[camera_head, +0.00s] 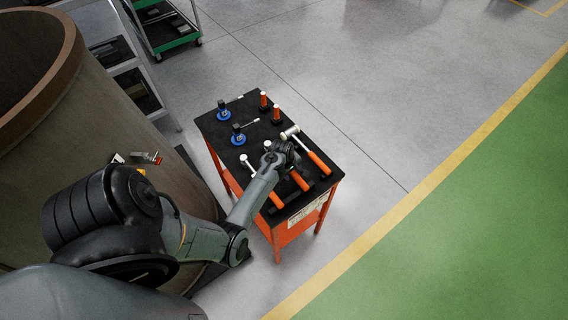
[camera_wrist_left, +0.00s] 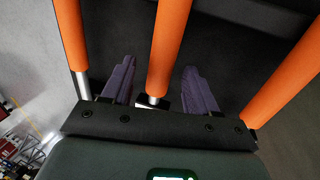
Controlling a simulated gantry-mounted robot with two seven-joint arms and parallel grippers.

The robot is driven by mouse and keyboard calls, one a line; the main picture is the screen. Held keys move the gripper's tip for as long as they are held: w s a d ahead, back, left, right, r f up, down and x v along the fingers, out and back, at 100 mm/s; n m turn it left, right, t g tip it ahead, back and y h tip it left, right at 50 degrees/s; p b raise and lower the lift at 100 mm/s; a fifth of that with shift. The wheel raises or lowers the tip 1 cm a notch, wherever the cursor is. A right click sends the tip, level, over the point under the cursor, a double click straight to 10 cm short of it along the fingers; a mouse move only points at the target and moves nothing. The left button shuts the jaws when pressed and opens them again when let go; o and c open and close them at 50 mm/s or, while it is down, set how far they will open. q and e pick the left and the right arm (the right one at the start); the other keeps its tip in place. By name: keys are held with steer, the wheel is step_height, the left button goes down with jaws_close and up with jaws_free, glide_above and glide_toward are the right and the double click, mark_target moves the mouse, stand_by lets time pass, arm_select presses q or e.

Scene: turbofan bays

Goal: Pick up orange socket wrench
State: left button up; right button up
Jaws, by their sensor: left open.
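Three tools with orange handles lie side by side on the black top of a cart (camera_head: 262,165). The middle orange-handled tool (camera_head: 300,181) is partly hidden under my left gripper (camera_head: 291,163); its head cannot be seen, so I cannot confirm it is the socket wrench. In the left wrist view its orange handle and short metal shaft (camera_wrist_left: 168,45) run between the two dark purple fingers of my left gripper (camera_wrist_left: 158,70). The fingers are open, with a gap on each side of the handle. My right gripper is not in view.
An orange-handled mallet (camera_head: 319,162) and another orange-handled tool (camera_head: 276,200) flank the middle one closely. Two blue-based tools (camera_head: 238,136) and two small orange-and-white items (camera_head: 264,102) stand farther back. A large brown cylinder (camera_head: 60,110) is at left. Grey floor at right is clear.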

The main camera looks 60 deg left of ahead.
arm_select(q)
steer(key=shift+f, duration=0.45)
steer(key=shift+c, duration=0.4)
steer(key=shift+w, duration=0.1)
jaws_close()
steer(key=shift+r, duration=0.15)
